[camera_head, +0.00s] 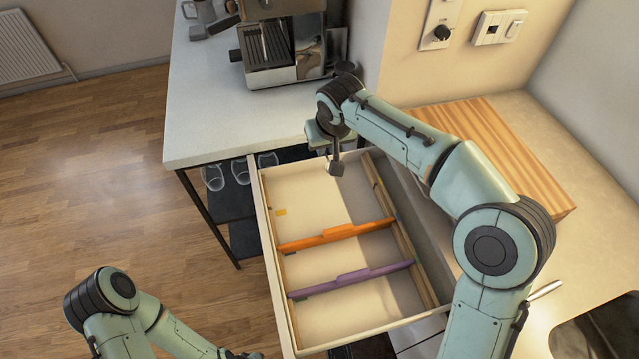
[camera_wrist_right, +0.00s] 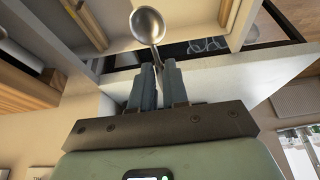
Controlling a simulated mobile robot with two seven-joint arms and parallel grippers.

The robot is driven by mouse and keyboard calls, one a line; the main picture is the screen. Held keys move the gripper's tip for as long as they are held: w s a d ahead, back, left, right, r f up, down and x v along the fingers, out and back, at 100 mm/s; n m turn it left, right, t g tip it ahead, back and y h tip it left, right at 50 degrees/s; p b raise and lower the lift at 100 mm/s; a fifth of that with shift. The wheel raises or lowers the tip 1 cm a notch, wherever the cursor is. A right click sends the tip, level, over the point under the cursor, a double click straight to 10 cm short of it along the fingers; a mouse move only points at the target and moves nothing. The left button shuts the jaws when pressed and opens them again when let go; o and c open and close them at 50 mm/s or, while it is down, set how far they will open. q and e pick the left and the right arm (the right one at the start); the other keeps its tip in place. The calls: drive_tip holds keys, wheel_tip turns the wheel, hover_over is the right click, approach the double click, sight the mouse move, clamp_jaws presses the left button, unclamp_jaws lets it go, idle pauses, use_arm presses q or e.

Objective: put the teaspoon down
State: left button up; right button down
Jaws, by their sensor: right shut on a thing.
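The teaspoon (camera_wrist_right: 147,26) is metal with a round bowl, and its bowl shows beyond my right fingertips in the right wrist view. My right gripper (camera_wrist_right: 158,70) is shut on its handle. In the head view my right gripper (camera_head: 335,165) is over the far part of the open drawer (camera_head: 265,215); the spoon is hardly visible there. The drawer has an orange divider (camera_head: 335,235) and a purple divider (camera_head: 350,281) across it. My left gripper (camera_head: 240,354) is barely in view at the bottom edge, and its jaws cannot be made out.
A coffee machine (camera_head: 282,45) stands on the white counter (camera_head: 200,120) behind the drawer. A wooden board (camera_head: 490,135) lies on the counter at the right. Several glasses (camera_head: 240,170) stand on a dark shelf left of the drawer. The drawer compartments look mostly empty.

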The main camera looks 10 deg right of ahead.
drive_tip(key=b, duration=0.2)
hover_over(323, 199)
drive_tip(key=s, duration=0.1)
drive_tip(key=f, duration=1.3)
drive_tip(key=shift+s+f, duration=0.2)
drive_tip(key=shift+f, duration=0.15)
use_arm(q)
drive_tip(key=shift+s+f, duration=0.3)
drive_tip(key=shift+f, duration=0.35)
drive_tip(key=shift+s+f, duration=0.25)
drive_tip(key=shift+f, duration=0.4)
use_arm(e)
drive_tip(key=shift+f, duration=3)
use_arm(q)
drive_tip(key=shift+f+b, duration=0.1)
drive_tip(key=shift+b, duration=0.2)
use_arm(e)
drive_tip(key=shift+f, duration=0.1)
drive_tip(key=c, duration=1.5)
unclamp_jaws()
drive_tip(key=shift+d+f, duration=0.1)
drive_tip(key=shift+c, duration=0.2)
drive_tip(key=o, duration=0.4)
drive_tip(key=shift+r, duration=0.55)
use_arm(q)
drive_tip(key=shift+r+p, duration=0.35)
use_arm(e)
drive_tip(key=v, duration=1.1)
drive_tip(key=shift+s+r, duration=0.1)
drive_tip(key=shift+s, duration=0.15)
